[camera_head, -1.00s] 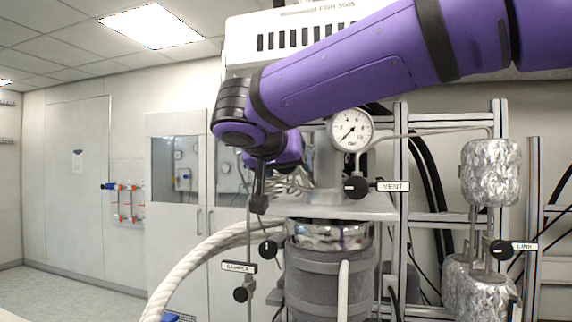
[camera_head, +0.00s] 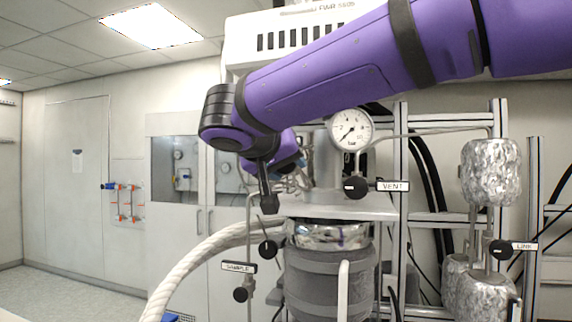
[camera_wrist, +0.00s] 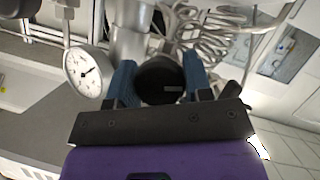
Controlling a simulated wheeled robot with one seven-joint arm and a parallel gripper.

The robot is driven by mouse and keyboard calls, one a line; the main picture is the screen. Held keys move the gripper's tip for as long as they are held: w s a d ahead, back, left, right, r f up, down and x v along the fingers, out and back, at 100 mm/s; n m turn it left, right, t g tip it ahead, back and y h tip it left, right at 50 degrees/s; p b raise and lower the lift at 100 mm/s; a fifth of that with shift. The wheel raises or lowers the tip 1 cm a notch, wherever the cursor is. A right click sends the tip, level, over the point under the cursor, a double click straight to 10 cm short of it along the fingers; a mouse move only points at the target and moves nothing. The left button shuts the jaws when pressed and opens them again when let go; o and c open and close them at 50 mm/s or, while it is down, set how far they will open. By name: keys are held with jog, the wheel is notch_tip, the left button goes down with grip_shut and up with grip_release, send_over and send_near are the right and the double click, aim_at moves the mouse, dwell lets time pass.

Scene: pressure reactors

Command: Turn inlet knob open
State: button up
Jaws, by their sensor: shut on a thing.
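A black round knob (camera_wrist: 160,84) fills the gap between the two blue fingers of my gripper (camera_wrist: 160,70) in the wrist view. The fingers are shut on its sides. In the head view my wrist hides this knob, and only part of my gripper shows below the purple arm, left of the metal column above the reactor vessel (camera_head: 330,270). How far the knob is turned cannot be told.
A pressure gauge (camera_head: 350,129) stands close to my gripper; it also shows in the wrist view (camera_wrist: 88,72). Nearby are the VENT knob (camera_head: 355,187), the SAMPLE knob (camera_head: 241,294) and another black knob (camera_head: 268,249). Thin metal tubes (camera_wrist: 205,35) run behind the gripped knob.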

jog(key=n+h, duration=0.3)
jog(key=n, duration=0.2)
jog(key=n+h, duration=0.1)
jog(key=n, duration=0.2)
jog(key=shift+t+h, duration=0.3)
jog(key=shift+t, duration=0.1)
jog(key=shift+n+t+h, duration=0.4)
jog(key=shift+n, duration=1.5)
jog(key=o, duration=0.9)
jog(key=shift+o, duration=0.2)
jog(key=shift+s, duration=0.1)
jog(key=v, duration=1)
jog(key=shift+s+a, duration=0.25)
jog(key=shift+a, duration=0.05)
jog(key=shift+f, duration=0.1)
